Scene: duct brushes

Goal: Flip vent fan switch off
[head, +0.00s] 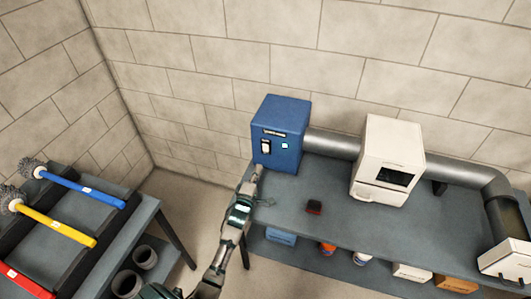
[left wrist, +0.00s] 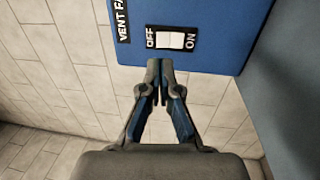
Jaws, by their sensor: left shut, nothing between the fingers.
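The blue vent fan box (head: 287,120) stands at the left end of the grey bench, by the wall. Its front carries a black label and a switch plate with a white rocker (head: 265,146). In the left wrist view the rocker (left wrist: 170,41) sits between OFF on its left and ON on its right; I cannot tell which side is pressed. My left gripper (head: 256,172) is shut and empty, just below the switch at the box's lower front. In the left wrist view its fingertips (left wrist: 160,68) are together near the box's lower edge, apart from the rocker. My right gripper is out of view.
A grey duct (head: 333,143) joins the box to a white unit (head: 393,145). A small dark red-topped block (head: 314,207) lies on the bench (head: 290,213). Blue (head: 80,187) and yellow (head: 55,228) brushes lie on a rack at left.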

